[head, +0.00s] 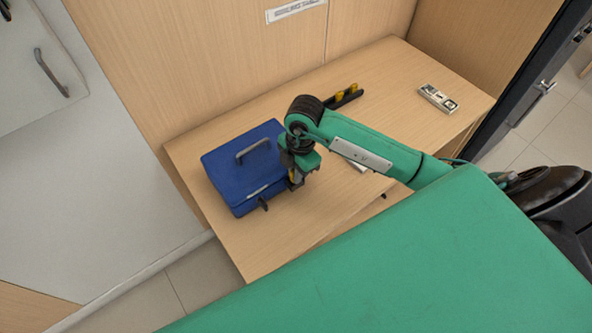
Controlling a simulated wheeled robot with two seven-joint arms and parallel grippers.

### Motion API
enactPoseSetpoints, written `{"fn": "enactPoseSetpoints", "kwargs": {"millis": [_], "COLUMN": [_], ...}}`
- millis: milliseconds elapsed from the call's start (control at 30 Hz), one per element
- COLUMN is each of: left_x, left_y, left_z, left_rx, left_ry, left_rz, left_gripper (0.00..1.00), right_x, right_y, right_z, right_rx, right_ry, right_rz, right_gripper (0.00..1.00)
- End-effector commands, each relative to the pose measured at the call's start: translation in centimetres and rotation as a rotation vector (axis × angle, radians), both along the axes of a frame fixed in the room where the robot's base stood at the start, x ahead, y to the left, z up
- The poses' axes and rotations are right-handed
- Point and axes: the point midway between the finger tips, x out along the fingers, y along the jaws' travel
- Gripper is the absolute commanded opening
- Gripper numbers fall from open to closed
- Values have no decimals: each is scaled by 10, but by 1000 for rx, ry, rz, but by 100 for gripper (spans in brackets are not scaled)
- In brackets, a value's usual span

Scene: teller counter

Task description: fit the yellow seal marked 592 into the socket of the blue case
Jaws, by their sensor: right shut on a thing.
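The blue case (228,174) lies closed on the left part of the wooden counter, with a dark handle (253,150) on its lid. A dark latch-like piece (263,204) sticks out at its front edge. My right gripper (296,182) is shut at the case's right side. A small bit of yellow (293,177) shows between its fingers, which I take to be the yellow seal. Its marking cannot be read. The gripper hides the socket, so I cannot tell whether the seal touches it. My left gripper is not in view.
A dark rack (350,98) with yellow seals stands behind my right arm. A white and dark device (438,98) lies at the right. The counter's (262,255) front left part is clear.

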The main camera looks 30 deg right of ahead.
Motion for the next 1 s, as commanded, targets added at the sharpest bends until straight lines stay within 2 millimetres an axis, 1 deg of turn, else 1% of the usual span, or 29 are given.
{"fn": "enactPoseSetpoints", "kwargs": {"millis": [33,400,433,533,567,1000], "left_x": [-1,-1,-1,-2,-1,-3], "left_y": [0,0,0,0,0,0], "left_z": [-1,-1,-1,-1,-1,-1], "left_rx": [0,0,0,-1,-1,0], "left_ry": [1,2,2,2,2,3], "left_rz": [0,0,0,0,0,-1], "left_gripper": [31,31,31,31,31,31], "right_x": [-3,-3,-3,-3,-3,-1], "right_y": [-1,-1,-1,-1,-1,-1], "right_z": [-6,-7,-7,-7,-7,-5], "right_rx": [-5,-6,-6,-6,-5,-5], "right_ry": [13,14,14,14,13,7], "right_rz": [0,-1,-1,-1,-1,-3], "right_gripper": [0,0,14,34,38,38]}}
